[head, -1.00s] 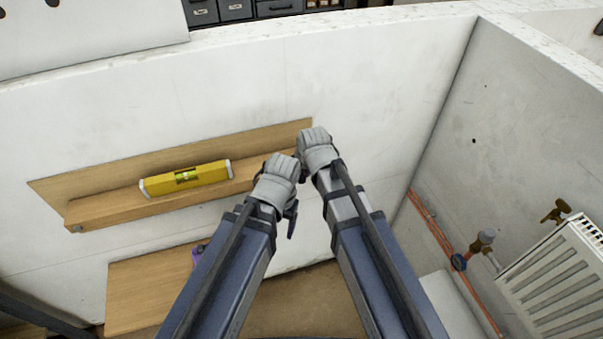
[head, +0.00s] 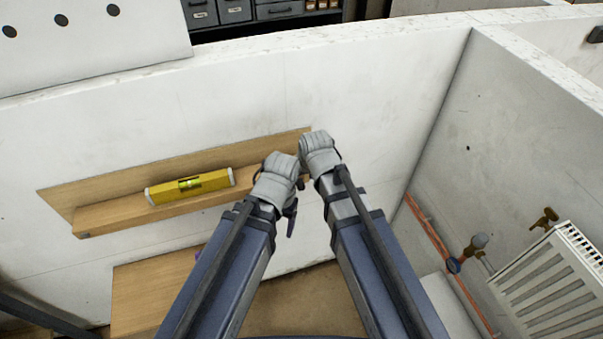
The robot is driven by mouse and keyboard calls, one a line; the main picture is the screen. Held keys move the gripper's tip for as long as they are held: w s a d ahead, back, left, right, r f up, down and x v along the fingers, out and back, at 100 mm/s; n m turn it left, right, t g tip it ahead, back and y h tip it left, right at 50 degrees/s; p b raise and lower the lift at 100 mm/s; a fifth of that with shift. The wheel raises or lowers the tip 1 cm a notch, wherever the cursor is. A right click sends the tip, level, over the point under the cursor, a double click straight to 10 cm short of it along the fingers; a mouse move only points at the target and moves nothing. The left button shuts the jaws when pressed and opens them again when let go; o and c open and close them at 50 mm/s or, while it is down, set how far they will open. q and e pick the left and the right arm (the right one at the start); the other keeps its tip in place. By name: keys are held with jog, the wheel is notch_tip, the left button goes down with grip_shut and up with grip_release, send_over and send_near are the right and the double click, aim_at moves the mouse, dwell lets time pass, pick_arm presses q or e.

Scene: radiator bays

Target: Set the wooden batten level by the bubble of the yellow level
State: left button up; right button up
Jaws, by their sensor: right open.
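The wooden batten (head: 110,215) is a pale ledge on the white wall, slanting up to the right in the picture. The yellow level (head: 215,181) lies along it, left of its middle. Its green vial (head: 190,184) faces me, but the bubble is too small to read. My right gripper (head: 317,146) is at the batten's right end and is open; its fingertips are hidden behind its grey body. My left gripper (head: 278,167) is just left of it, in front of the batten's right part. Its jaws are hidden, and I cannot tell whether either gripper touches the wood.
A wooden surface (head: 150,292) is below the batten, with a barely visible purple thing beside my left arm. A side wall (head: 500,140) stands at the right, with a white radiator (head: 560,290), copper pipes (head: 440,245) and valves. The wall right of the batten is bare.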

pick_arm(q)
notch_tip(320, 180, up, 3)
jog(key=shift+p, duration=1)
pick_arm(e)
jog(key=v, duration=0.3)
jog(key=shift+r, duration=0.1)
pick_arm(q)
notch_tip(320, 180, down, 6)
jog(key=b, duration=0.5)
jog(key=shift+r+b, duration=0.1)
jog(key=shift+b, duration=0.3)
pick_arm(e)
jog(key=s+d+f+g+h, duration=0.1)
jog(key=s+d+f+g, duration=0.1)
jog(key=s, duration=0.5)
jog(key=s+d+f+g+h, duration=0.1)
jog(key=s+d+f+g, duration=0.1)
jog(key=s+f, duration=0.3)
jog(key=shift+s+d+g+h, duration=0.3)
jog(key=shift+s+d+h, duration=0.1)
jog(key=shift+s, duration=0.75)
jog(key=shift+f, duration=0.15)
